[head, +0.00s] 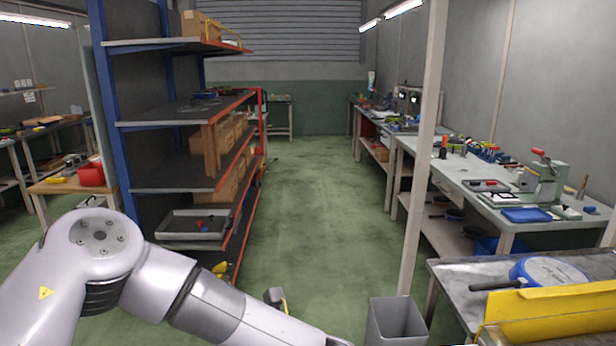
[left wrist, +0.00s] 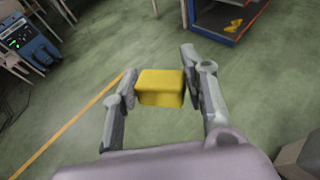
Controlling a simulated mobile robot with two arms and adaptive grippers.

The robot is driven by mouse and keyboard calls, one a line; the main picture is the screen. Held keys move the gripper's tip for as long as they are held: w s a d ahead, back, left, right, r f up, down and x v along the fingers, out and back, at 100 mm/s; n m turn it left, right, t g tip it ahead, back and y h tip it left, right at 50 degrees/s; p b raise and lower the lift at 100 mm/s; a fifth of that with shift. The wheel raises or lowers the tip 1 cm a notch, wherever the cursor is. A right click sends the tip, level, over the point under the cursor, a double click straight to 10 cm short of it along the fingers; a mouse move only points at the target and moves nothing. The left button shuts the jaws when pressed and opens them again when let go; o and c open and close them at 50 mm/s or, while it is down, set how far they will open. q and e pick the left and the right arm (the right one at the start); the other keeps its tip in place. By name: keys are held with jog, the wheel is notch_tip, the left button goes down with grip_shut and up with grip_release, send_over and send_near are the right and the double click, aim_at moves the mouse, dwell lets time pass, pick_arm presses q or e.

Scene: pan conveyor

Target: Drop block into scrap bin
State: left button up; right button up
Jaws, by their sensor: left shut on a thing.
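A yellow block (left wrist: 160,87) is held between the two fingers of my left gripper (left wrist: 160,85) in the left wrist view, above the green floor. The gripper is shut on the block's sides. In the head view my left arm runs to the bottom edge, and I cannot make out the block there. The scrap bin looks to be the grey open-topped bin (head: 397,322) at the bottom, right of my left arm. A grey-brown shape at the lower right of the left wrist view may be the bin. My right gripper is not in view.
A shelf rack (head: 180,185) with boxes and a tray stands at the left. A pale post (head: 424,140) rises behind the bin. A metal table (head: 450,271) at the right bears a blue pan (head: 548,270) and a yellow guard (head: 550,310). The central aisle is clear.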

pick_arm(q)
jog(key=s+d+r+m+t+h, duration=0.1)
jog(key=s+d+r+m+h, duration=0.1)
jog(key=s, duration=0.1)
jog(key=s+d+r+m+t+h, duration=0.2)
jog(key=s+r, duration=0.1)
jog(key=s+d+r+m+t+h, duration=0.1)
jog(key=s+d+r+m+h, duration=0.1)
jog(key=s, duration=0.1)
jog(key=shift+s+r+m+h, duration=0.15)
jog(key=shift+m+h, duration=0.15)
jog(key=shift+m, duration=0.1)
jog(key=shift+a, duration=0.1)
